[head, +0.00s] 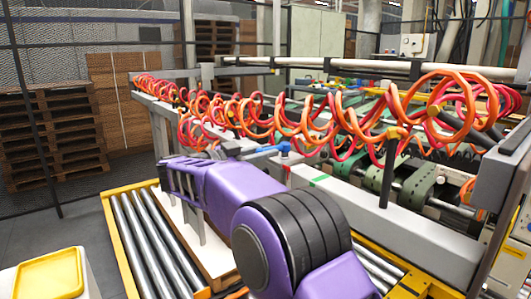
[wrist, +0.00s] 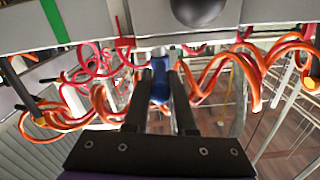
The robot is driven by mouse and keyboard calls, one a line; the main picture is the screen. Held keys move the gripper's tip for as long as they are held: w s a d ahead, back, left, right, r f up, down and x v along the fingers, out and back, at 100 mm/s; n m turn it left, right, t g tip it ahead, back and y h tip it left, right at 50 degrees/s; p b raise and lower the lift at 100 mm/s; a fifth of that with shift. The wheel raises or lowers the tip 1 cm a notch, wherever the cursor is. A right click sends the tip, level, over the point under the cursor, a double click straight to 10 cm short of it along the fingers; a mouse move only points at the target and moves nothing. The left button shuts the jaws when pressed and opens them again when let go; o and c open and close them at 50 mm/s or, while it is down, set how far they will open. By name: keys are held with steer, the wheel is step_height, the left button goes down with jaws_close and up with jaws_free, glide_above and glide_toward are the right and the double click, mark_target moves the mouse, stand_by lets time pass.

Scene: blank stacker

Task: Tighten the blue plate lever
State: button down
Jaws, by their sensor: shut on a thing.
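The blue plate lever (wrist: 160,92) shows in the wrist view between the two dark fingers of my gripper (wrist: 160,78), which is shut on it. In the head view the blue lever (head: 284,150) shows at the near side of the machine, just beyond my purple arm. My gripper's fingers are mostly hidden there by my own arm and hand. The lever's far end and its joint to the machine are hard to make out.
Orange and red coiled hoses (head: 310,120) hang along the machine close above and around the lever. A grey beam (head: 400,220) runs at the right. A roller conveyor (head: 150,250) lies below, and a yellow tray (head: 48,275) stands at the lower left.

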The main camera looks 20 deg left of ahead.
steer(key=shift+w+r, duration=0.1)
steer(key=shift+r, duration=0.1)
stand_by(0.3)
steer(key=c, duration=0.8)
jaws_free()
steer(key=shift+f, duration=0.1)
steer(key=shift+o, duration=0.2)
steer(key=v, duration=1.7)
steer(key=shift+a, duration=0.15)
